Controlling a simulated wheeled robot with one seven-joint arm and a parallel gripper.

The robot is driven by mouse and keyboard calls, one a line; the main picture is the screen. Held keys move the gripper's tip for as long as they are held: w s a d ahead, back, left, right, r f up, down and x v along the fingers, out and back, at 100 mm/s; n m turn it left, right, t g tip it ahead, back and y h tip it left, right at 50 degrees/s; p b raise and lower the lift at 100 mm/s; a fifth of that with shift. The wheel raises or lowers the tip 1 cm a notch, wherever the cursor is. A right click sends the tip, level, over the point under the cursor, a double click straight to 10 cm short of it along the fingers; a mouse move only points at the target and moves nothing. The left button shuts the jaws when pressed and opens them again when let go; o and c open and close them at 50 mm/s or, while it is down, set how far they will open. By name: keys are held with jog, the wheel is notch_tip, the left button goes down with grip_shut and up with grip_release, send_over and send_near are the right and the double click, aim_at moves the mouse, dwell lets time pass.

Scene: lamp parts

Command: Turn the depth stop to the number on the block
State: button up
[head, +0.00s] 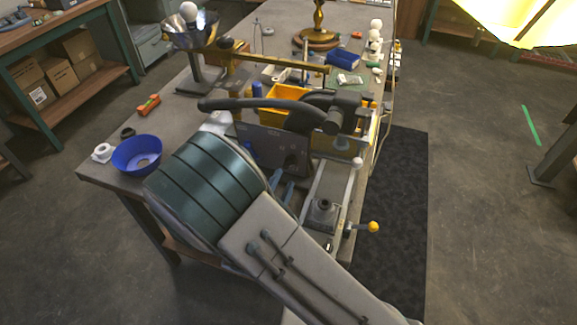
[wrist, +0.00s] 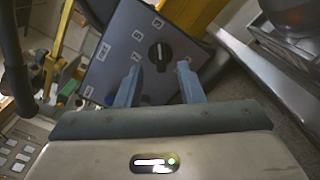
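The depth stop appears to be a round black knob (wrist: 159,55) with a light pointer mark, on a dark panel (wrist: 120,68) with small white number labels around it. In the head view the panel (head: 258,141) and knob (head: 290,161) show just beyond my wrist. My gripper (wrist: 159,67) is open and empty, its two blue fingers pointing at the panel. In the wrist view the fingertips are left and right of the knob and slightly below it; I see no contact. I cannot pick out the number block.
A long black lever (head: 262,105) passes above the panel. A yellow bin (head: 287,97) stands behind it. A blue bowl (head: 137,155) and a white ring (head: 102,152) lie at the bench's left corner. A yellow-knobbed handle (head: 373,227) sticks out at right.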

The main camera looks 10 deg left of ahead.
aim_at(290, 166)
jog(key=w, duration=0.5)
jog(key=shift+d+p, duration=0.25)
jog(key=shift+p, duration=0.15)
grip_shut()
